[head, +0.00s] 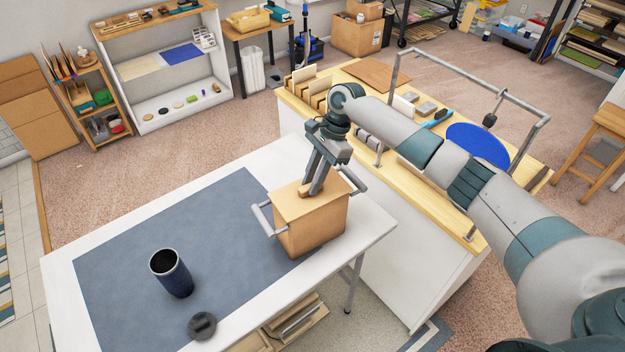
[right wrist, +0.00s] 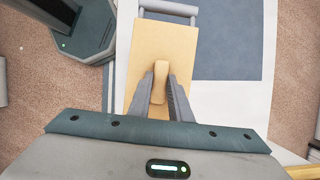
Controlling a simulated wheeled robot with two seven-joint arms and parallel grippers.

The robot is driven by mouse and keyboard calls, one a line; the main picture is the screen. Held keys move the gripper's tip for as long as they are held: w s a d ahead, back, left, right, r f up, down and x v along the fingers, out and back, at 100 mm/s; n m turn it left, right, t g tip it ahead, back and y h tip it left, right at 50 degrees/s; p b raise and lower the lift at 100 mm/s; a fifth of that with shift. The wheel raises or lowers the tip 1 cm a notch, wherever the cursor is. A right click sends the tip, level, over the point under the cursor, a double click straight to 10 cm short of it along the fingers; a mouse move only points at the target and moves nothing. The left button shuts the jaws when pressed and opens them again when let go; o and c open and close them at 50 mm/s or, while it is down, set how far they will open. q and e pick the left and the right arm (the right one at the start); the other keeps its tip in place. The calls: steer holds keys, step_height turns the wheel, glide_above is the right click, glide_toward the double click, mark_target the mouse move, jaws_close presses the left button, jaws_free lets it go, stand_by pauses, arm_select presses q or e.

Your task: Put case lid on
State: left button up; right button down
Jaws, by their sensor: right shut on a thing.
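The tan case (head: 316,230) stands on the right part of the white table, with a grey bar handle (head: 263,219) on its left and another on its right. The flat wooden lid (head: 290,203) lies level over the case top; no gap shows, but I cannot tell whether it is fully seated. In the right wrist view the lid (right wrist: 174,42) is a pale rectangle with a rounded knob (right wrist: 160,70). My right gripper (head: 313,190) is shut on this knob from above, one finger on each side in the wrist view (right wrist: 160,98). My left gripper is out of view.
A dark blue cup (head: 175,280) and a dark round object (head: 202,326) stand near the front of the white table (head: 68,262). The blue-grey mat (head: 180,220) is otherwise clear. A wooden-topped counter (head: 440,185) with a metal rail stands close on the right.

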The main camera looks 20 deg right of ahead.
steer(key=shift+f, duration=0.1)
steer(key=c, duration=1.1)
jaws_free()
steer(key=shift+r, duration=3.5)
